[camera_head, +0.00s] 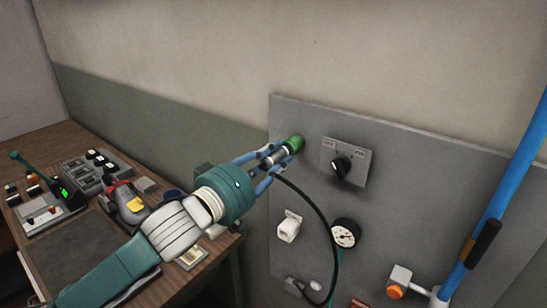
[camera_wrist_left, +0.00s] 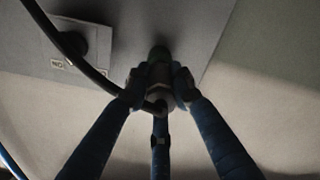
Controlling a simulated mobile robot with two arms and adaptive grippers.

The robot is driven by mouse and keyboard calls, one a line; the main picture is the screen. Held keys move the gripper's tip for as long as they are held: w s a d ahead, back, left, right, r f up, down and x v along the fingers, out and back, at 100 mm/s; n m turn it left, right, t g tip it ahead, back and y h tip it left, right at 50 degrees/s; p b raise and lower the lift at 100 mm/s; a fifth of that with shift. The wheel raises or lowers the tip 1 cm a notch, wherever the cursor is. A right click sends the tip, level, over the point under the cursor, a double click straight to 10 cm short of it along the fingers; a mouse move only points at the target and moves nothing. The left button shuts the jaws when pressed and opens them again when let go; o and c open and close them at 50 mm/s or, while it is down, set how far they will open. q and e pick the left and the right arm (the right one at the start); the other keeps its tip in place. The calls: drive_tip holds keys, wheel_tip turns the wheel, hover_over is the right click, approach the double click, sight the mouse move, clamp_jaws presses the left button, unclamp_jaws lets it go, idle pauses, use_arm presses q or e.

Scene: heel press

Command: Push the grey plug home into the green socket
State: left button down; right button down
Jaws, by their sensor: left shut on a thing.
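The green socket (camera_head: 295,142) sticks out from the grey wall panel, near its upper left corner. The grey plug (camera_head: 274,158) is between the fingers of my left gripper (camera_head: 270,156), which is shut on it. The plug is lined up with the socket and its front meets or nearly meets it; I cannot tell how deep it sits. In the left wrist view the plug (camera_wrist_left: 159,96) is held between the fingertips (camera_wrist_left: 158,90), with the dark green socket (camera_wrist_left: 159,54) just beyond. A black cable (camera_head: 318,211) runs from the plug's rear down the panel. My right gripper is not in view.
The grey panel (camera_head: 410,160) carries a black rotary knob (camera_head: 341,165) right of the socket, a white fitting (camera_head: 289,226), a gauge (camera_head: 345,233) and an orange-ended valve (camera_head: 396,290). A cluttered wooden bench (camera_head: 50,146) is at left.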

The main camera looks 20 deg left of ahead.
use_arm(q)
drive_tip(key=shift+w+d, duration=0.15)
drive_tip(key=shift+w, duration=0.25)
drive_tip(key=c, duration=1.4)
unclamp_jaws()
drive_tip(key=shift+c, duration=0.2)
drive_tip(key=shift+o, duration=0.2)
drive_tip(key=shift+w+d, duration=0.1)
drive_tip(key=shift+w, duration=0.1)
